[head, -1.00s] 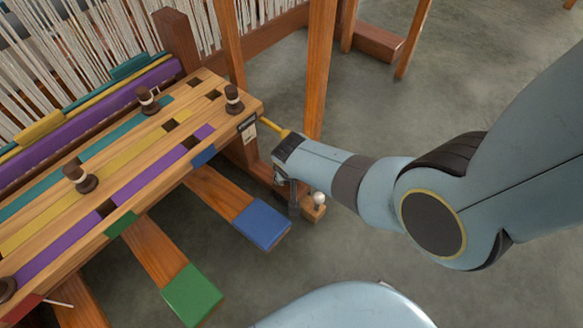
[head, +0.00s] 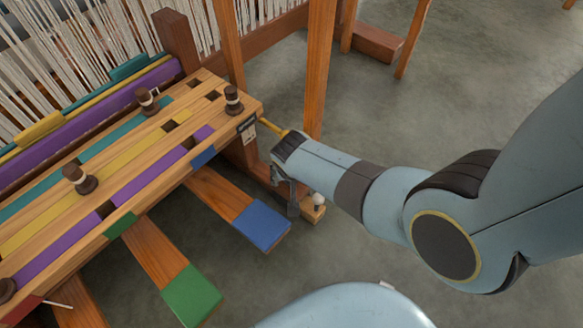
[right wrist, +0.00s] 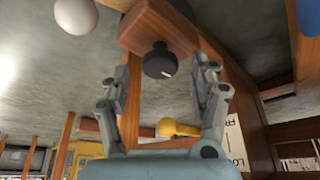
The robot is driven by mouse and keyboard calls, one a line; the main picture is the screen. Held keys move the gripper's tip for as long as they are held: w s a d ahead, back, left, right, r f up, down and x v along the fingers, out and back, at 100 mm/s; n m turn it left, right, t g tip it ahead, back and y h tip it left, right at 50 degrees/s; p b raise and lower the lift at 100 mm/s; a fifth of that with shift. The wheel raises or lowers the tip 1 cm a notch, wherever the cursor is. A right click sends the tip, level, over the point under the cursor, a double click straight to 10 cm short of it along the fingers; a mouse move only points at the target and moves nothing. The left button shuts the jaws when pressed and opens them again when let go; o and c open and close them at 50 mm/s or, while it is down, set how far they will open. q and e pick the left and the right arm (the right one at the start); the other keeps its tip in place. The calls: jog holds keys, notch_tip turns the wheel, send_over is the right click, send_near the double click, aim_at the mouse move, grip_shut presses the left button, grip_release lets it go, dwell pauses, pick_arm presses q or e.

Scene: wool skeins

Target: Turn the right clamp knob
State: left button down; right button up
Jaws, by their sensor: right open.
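A dark round knob (right wrist: 160,62) sits on the end of a wooden block (right wrist: 155,25) in the right wrist view. My right gripper (right wrist: 163,82) is open, with one finger on each side of the knob in that view and a gap to it on both sides. I cannot tell how far the knob is beyond the fingertips. In the head view my right gripper (head: 284,190) points down beside the loom's right end. The knob is hidden there. My left gripper is not in view.
A white ball (head: 319,198) stands on a small wooden block (head: 313,213) close to the gripper. A yellow handle (head: 272,126) projects from the loom bench (head: 222,115). A blue-ended pedal (head: 262,226) lies left of the gripper. Open floor (head: 440,105) lies behind the arm.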

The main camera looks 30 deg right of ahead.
jog(key=v, duration=0.6)
jog(key=shift+s, duration=0.1)
dwell(0.3)
jog(key=shift+r, duration=0.1)
